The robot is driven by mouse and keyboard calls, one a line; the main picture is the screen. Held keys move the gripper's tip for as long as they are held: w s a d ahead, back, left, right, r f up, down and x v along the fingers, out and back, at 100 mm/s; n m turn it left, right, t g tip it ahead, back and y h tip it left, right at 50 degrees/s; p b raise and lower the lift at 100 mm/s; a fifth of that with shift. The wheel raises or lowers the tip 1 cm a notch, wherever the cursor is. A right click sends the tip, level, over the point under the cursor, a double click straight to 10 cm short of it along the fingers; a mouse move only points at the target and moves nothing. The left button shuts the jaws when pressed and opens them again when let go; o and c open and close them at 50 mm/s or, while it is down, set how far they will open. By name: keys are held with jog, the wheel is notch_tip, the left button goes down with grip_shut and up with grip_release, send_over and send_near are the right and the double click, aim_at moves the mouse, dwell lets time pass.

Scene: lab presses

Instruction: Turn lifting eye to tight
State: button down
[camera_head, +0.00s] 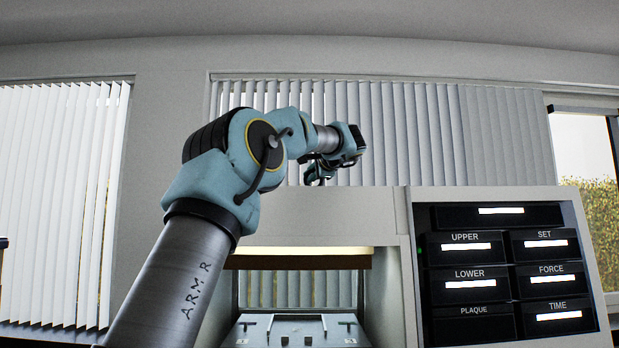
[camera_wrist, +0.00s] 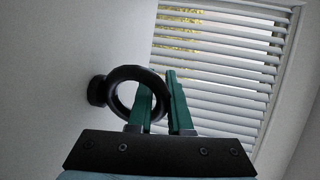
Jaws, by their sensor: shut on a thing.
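The lifting eye is a dark ring (camera_wrist: 122,75) on a short dark collar, set against a pale surface on the left in the wrist view. My gripper (camera_wrist: 158,80) has two green fingers. One finger shows through the ring's opening and the other lies outside its right side, so the gripper is shut on the ring's rim. In the head view my gripper (camera_head: 318,178) is above the top of the press (camera_head: 310,215). The eye cannot be made out clearly there, and the collar's seating is too small to judge.
A control panel (camera_head: 505,270) with labelled displays stands right of the press opening. A grey plate with handles (camera_head: 292,331) lies inside the opening. Window blinds (camera_head: 420,130) hang behind the press. The space above the panel looks clear.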

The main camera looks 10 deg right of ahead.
jog(key=m+h+b, duration=0.1)
jog(key=m+h, duration=0.1)
jog(key=h, duration=0.1)
jog(key=shift+d+b, duration=0.15)
jog(key=shift+b, duration=0.15)
jog(key=shift+d+m+h, duration=0.25)
jog(key=shift+m+h, duration=0.65)
jog(key=shift+d+m+h+p, duration=0.25)
jog(key=shift+m+h+p, duration=0.2)
jog(key=shift+h, duration=0.35)
jog(key=c, duration=1.1)
grip_release()
jog(key=shift+s, duration=0.1)
